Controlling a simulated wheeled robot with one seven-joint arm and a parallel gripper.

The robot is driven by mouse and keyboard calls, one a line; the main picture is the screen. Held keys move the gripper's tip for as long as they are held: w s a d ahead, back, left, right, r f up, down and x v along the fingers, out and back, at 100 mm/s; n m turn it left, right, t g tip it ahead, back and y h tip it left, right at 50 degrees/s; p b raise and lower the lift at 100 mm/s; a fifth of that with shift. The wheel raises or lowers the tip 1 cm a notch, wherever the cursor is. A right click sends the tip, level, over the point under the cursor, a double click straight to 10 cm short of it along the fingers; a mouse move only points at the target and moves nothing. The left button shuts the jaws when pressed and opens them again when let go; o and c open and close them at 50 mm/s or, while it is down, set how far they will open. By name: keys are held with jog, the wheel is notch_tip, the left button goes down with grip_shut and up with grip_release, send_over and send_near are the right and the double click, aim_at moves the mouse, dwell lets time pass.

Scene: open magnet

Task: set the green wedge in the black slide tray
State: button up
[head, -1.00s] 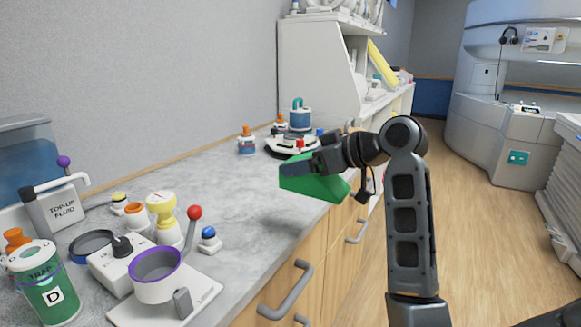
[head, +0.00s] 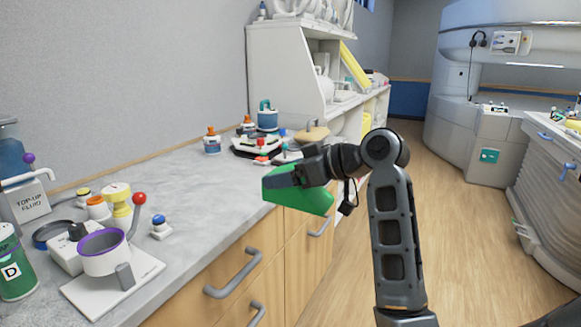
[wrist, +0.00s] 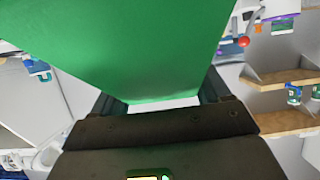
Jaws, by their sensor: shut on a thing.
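The green wedge (head: 303,196) is held in my gripper (head: 280,180), in front of the counter's edge in the head view. In the wrist view the green wedge (wrist: 140,50) fills the upper middle, between the fingers of my gripper (wrist: 165,105). My gripper is shut on it. The wedge hides part of the counter edge and the drawer fronts behind it. I cannot make out a black slide tray for certain in either view.
The grey counter (head: 200,200) holds a white stand with a purple-rimmed cup (head: 103,250), a red-knobbed lever (head: 139,198) and a green jar (head: 15,270). A white and black device (head: 258,146) stands farther back. Wooden floor (head: 400,190) is clear to the right.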

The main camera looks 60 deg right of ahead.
jog(key=shift+s+a+f, duration=0.1)
jog(key=shift+a+f, duration=0.2)
jog(key=w+a+f, duration=0.3)
jog(key=a+f, duration=1.1)
jog(key=f, duration=0.1)
jog(key=w+a+f, duration=0.2)
jog(key=a+f, duration=1.2)
jog(key=f, duration=0.1)
jog(key=shift+w+a+f, duration=0.35)
jog(key=shift+w, duration=0.05)
